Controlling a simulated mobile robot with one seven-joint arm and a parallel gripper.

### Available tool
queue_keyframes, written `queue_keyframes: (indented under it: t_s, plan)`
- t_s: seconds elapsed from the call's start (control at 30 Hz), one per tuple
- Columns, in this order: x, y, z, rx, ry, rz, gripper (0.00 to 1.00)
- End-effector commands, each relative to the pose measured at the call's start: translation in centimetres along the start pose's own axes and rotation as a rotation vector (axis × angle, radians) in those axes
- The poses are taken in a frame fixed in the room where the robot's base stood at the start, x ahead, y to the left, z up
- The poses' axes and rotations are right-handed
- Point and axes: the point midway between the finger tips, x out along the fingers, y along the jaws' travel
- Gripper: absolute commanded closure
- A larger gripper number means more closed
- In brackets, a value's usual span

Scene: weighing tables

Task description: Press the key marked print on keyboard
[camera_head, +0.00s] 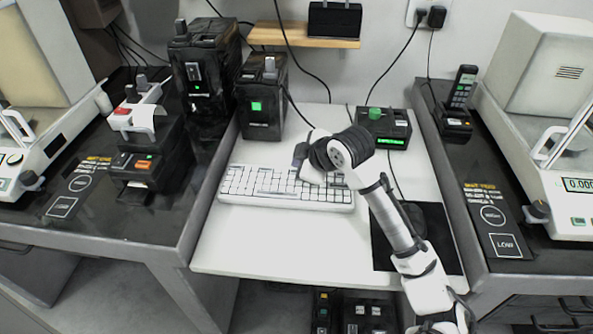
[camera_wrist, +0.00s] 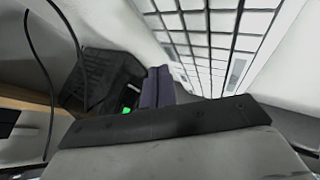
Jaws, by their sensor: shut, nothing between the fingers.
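The white keyboard (camera_head: 285,195) lies on the white table in the head view. Its key labels are too small to read, so I cannot pick out the print key. My gripper (camera_head: 302,158) is above the back right part of the keyboard and hides some keys there. In the wrist view the keyboard (camera_wrist: 215,45) fills the upper right. My gripper's shut fingers (camera_wrist: 157,82) show beside the keyboard's edge, with nothing between them. I cannot tell whether they touch it.
A black box with a green light (camera_head: 262,97) stands behind the keyboard. A small device with a green button and display (camera_head: 386,128) is at the back right. A dark mat (camera_head: 440,250) lies right of the keyboard. White table (camera_head: 240,248) is free in front.

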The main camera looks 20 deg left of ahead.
Motion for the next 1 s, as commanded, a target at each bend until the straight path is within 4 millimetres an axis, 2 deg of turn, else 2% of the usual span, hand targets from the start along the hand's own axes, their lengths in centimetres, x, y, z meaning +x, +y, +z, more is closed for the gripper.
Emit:
queue_keyframes:
  t_s: [1.0]
  plan:
    - [0.52,-0.38,0.37,0.0,0.0,0.0,1.0]
